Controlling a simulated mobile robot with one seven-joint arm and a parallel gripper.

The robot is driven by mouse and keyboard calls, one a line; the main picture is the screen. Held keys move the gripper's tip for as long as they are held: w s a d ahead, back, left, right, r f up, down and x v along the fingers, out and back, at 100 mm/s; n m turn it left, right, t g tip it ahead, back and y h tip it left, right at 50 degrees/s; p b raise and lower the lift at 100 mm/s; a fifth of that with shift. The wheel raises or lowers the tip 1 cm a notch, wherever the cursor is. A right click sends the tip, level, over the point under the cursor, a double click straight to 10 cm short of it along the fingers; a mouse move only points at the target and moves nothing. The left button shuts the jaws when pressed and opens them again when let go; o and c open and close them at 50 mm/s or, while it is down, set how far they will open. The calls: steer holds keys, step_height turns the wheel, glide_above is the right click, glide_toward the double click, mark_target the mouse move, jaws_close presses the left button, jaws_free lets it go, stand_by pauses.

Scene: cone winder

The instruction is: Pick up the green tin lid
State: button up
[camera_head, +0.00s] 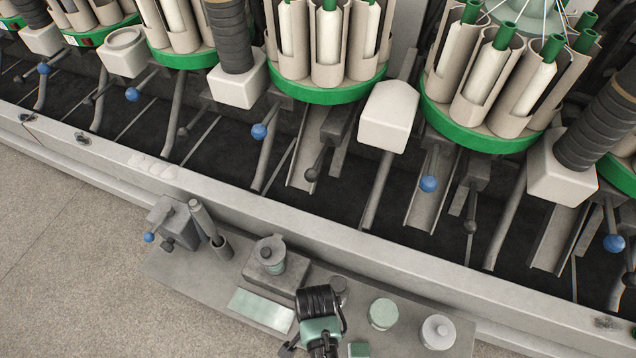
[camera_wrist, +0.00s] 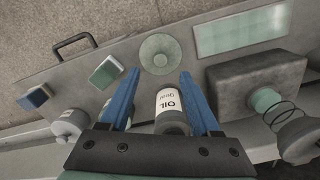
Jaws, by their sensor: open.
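The green tin lid (camera_wrist: 160,54) is a pale green disc with a small raised centre, lying flat on the grey shelf. My gripper (camera_wrist: 160,75) has two blue fingers, open and spread apart. In the wrist view the lid appears just past the fingertips, roughly centred between them. Nothing is held. In the head view the fingers cannot be made out clearly.
The shelf (camera_head: 190,268) also carries a grey block (camera_wrist: 253,84), a pale green plate (camera_wrist: 238,33), a small green block (camera_wrist: 106,71), a blue-ended block (camera_wrist: 36,96) and a white round can (camera_head: 437,332). The cone winder's rail and green-based spools stand behind.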

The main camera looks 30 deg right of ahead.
step_height(320, 180, down, 3)
steer(key=shift+f+b, duration=0.1)
steer(key=shift+b, duration=0.45)
steer(key=f+b, duration=0.2)
steer(key=f, duration=0.1)
steer(key=f+b, duration=0.2)
steer(key=shift+w+d, duration=0.15)
steer(key=shift+d, duration=0.1)
jaws_close()
